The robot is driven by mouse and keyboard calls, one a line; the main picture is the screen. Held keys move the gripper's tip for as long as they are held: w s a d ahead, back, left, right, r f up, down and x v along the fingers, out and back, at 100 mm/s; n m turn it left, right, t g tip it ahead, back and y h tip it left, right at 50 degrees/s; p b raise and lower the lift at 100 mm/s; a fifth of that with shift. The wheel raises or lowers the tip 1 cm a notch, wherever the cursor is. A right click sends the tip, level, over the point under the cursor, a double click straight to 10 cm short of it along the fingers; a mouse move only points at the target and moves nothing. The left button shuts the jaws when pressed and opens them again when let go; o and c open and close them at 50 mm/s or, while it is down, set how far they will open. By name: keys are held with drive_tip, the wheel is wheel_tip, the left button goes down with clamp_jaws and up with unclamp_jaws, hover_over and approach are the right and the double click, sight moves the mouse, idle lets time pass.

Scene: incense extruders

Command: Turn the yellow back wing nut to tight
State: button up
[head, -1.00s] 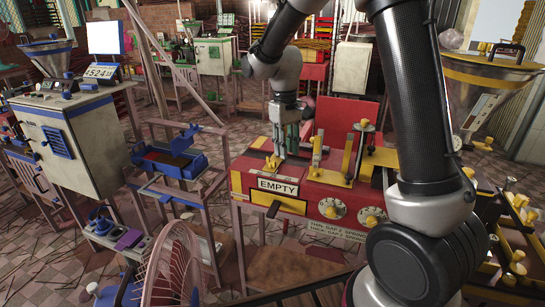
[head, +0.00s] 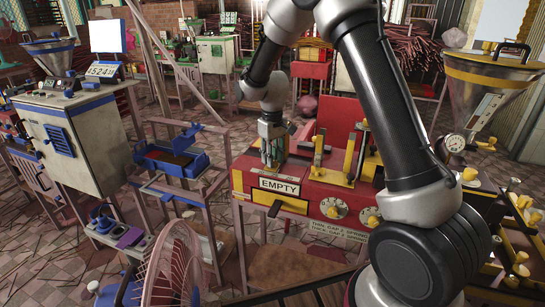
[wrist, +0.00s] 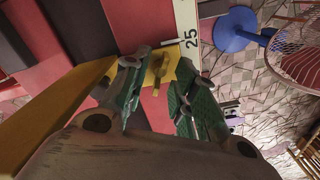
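My gripper (head: 271,163) points down over the left end of the red and yellow machine (head: 300,190), behind its EMPTY sign. In the wrist view its two green-padded fingers (wrist: 164,66) are spread apart. A yellow wing nut (wrist: 158,70) on a yellow plate shows between them, close to the left finger. I cannot tell whether either pad touches it. In the head view the fingers hide this wing nut. Two upright yellow clamp pieces (head: 318,152) stand to the right of my gripper on the machine.
A yellow bar (wrist: 60,115) runs close along the left finger in the wrist view. White dials (head: 332,208) with yellow knobs are on the machine's front. A blue tray stand (head: 172,160) and a pink fan (head: 172,262) stand to the left.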

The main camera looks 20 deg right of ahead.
clamp_jaws()
drive_tip(key=shift+m, duration=0.4)
drive_tip(key=m, duration=0.5)
drive_tip(key=shift+m, duration=0.4)
drive_tip(key=m, duration=0.5)
drive_tip(key=shift+m, duration=0.3)
unclamp_jaws()
